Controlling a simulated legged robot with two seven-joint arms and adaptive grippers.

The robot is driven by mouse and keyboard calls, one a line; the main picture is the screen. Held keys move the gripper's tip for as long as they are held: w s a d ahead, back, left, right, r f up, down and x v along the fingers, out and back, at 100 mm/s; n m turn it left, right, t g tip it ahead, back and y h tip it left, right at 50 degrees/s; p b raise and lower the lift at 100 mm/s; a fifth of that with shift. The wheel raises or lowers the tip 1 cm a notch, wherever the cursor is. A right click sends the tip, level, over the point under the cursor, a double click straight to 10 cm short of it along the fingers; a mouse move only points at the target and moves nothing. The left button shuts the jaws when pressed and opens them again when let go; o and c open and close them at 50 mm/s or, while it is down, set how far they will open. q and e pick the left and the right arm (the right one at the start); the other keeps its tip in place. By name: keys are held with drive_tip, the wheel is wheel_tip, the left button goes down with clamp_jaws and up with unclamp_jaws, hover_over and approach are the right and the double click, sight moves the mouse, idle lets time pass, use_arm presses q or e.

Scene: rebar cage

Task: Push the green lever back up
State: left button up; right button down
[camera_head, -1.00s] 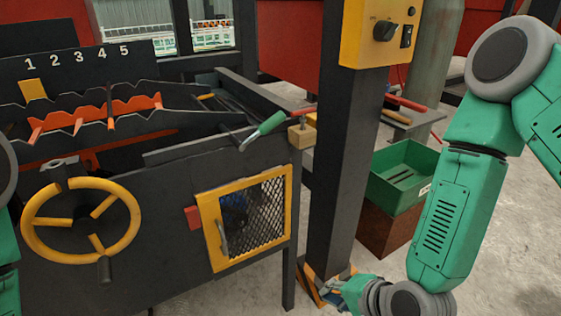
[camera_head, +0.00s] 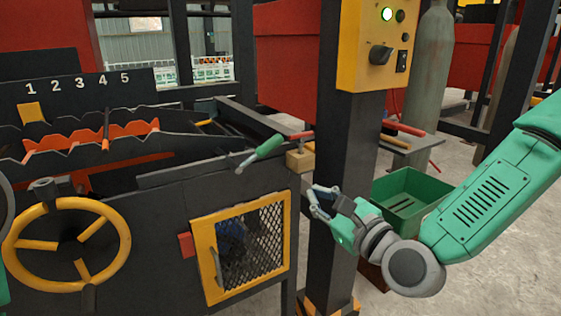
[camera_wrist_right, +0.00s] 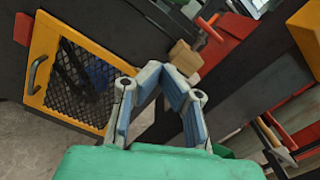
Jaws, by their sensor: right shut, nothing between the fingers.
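The green lever (camera_head: 268,147) lies low over the top right corner of the dark machine in the head view. Its grey metal end (camera_head: 240,168) is at the lower left, and its green grip slopes slightly up to the right. My right gripper (camera_head: 316,200) is in front of the dark post, below and to the right of the lever, apart from it. Its fingertips meet in the right wrist view (camera_wrist_right: 160,70), with nothing between them. I cannot make out the lever in that view. My left gripper is out of view.
A wooden block (camera_head: 299,161) sits at the machine's corner beside the lever. The dark post (camera_head: 345,140) carries a yellow switch box (camera_head: 372,45). A yellow-framed mesh door (camera_head: 240,250) and yellow handwheel (camera_head: 66,245) are on the machine's front. A green bin (camera_head: 408,200) stands behind my right arm.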

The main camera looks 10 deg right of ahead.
use_arm(q)
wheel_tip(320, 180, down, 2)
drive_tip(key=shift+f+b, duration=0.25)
drive_tip(key=shift+b, duration=0.95)
use_arm(e)
drive_tip(key=w+a+r, duration=0.4)
drive_tip(key=w+a, duration=0.1)
drive_tip(key=w, duration=0.4)
drive_tip(key=shift+w, duration=0.35)
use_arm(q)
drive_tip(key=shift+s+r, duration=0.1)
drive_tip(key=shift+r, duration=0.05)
use_arm(e)
drive_tip(key=shift+w+a, duration=0.1)
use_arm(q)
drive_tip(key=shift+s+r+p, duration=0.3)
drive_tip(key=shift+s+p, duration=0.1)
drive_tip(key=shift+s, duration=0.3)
use_arm(e)
drive_tip(key=shift+r+n, duration=0.35)
drive_tip(key=shift+n, duration=0.25)
